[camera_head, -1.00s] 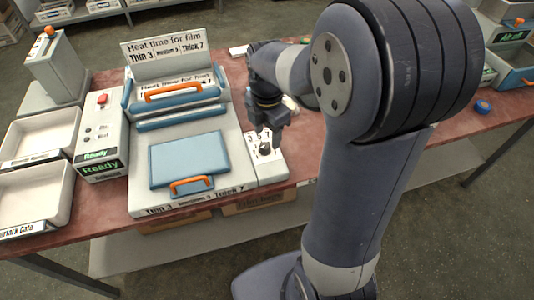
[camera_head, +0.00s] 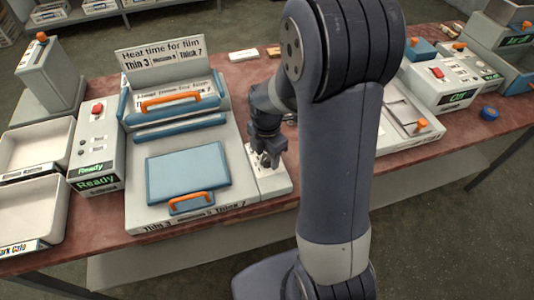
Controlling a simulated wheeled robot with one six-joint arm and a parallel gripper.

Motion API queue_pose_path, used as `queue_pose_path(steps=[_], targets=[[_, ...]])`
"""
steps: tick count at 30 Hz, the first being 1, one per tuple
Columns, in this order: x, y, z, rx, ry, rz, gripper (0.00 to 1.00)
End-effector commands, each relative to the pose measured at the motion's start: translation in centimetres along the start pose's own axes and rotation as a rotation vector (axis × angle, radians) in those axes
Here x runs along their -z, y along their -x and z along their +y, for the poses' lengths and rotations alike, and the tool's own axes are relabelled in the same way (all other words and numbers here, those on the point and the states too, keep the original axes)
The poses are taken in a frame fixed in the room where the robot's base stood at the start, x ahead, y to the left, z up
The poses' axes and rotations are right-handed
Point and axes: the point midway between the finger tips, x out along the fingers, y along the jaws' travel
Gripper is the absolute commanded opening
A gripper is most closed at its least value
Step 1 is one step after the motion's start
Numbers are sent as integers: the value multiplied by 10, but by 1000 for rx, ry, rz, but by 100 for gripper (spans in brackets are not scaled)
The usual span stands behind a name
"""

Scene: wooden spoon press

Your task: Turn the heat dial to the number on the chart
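The chart (camera_head: 160,53) stands at the back of the press and reads "Heat time for film", with Thin 3, a smaller Medium entry, and Thick 7. The same numbers show along the press's front edge. The white dial panel (camera_head: 275,185) is at the right side of the press. My gripper (camera_head: 268,160) is down at this panel, pointing at the dial. The fingers cover the dial, so its setting is hidden. I cannot tell whether the fingers touch it or how far they are closed.
The press (camera_head: 230,190) has a blue plate and orange handles. Left of it are a control box (camera_head: 98,150) with a red button and a green "Ready" display, and white trays (camera_head: 28,205). Another machine (camera_head: 445,85) is at right, past my arm. Small blocks (camera_head: 242,55) lie behind.

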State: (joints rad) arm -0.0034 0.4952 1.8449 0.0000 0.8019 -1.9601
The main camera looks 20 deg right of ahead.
Motion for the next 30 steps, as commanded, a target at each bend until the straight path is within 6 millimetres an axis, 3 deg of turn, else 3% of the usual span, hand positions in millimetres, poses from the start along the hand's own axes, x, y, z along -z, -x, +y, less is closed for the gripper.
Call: queue_pose_path(steps=[16, 30], targets=[[0, 0, 0, -1, 0, 0, 6], [0, 0, 0, -2, -126, 0, 6]])
